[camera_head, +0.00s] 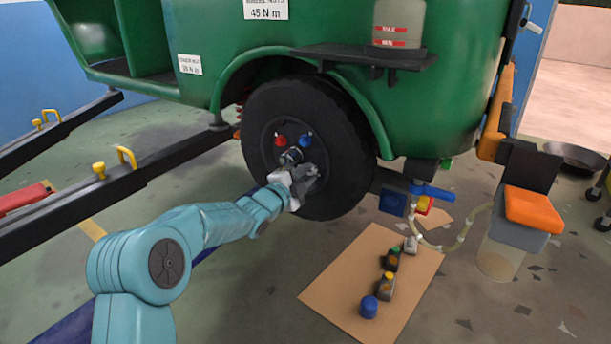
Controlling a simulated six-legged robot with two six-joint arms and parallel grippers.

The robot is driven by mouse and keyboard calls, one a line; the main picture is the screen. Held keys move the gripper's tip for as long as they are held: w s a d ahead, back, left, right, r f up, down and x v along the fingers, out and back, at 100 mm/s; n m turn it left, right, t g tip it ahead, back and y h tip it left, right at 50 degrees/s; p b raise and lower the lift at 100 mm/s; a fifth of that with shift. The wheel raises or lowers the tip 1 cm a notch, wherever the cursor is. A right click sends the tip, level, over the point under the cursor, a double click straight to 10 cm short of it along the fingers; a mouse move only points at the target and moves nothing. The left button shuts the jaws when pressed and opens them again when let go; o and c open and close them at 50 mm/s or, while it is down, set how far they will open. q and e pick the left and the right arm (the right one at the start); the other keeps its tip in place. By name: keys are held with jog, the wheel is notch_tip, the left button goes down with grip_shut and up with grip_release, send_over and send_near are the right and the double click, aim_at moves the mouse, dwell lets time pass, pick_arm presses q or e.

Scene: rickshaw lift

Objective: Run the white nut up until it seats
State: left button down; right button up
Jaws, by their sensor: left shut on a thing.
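The black wheel (262,105) hangs under the green rickshaw body (290,45). A red nut (280,140) and a blue nut (305,139) sit on the upper part of its hub, with the dark hub centre (291,156) below them. My left arm reaches in from the lower left. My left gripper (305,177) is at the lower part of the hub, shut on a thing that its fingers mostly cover. By its place it is probably the white nut, but I cannot make the nut out clearly or tell how it sits. My right gripper is not in view.
Black lift rails (140,178) with yellow handles run at the left. A cardboard sheet (345,285) with small bottles and a blue cap lies on the floor at the right. A hose runs to a container with an orange top (533,211). The fender arches over the wheel.

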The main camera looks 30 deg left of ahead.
pick_arm(q)
jog(key=m, duration=0.6)
jog(key=shift+f, duration=0.2)
jog(key=shift+m, duration=0.3)
jog(key=c, duration=1)
grip_release()
jog(key=shift+r, duration=0.1)
jog(key=shift+o, duration=0.2)
jog(key=shift+s, duration=0.1)
jog(key=s+a, duration=0.1)
jog(key=s, duration=1.5)
jog(key=shift+a, duration=0.35)
jog(key=shift+s, duration=0.1)
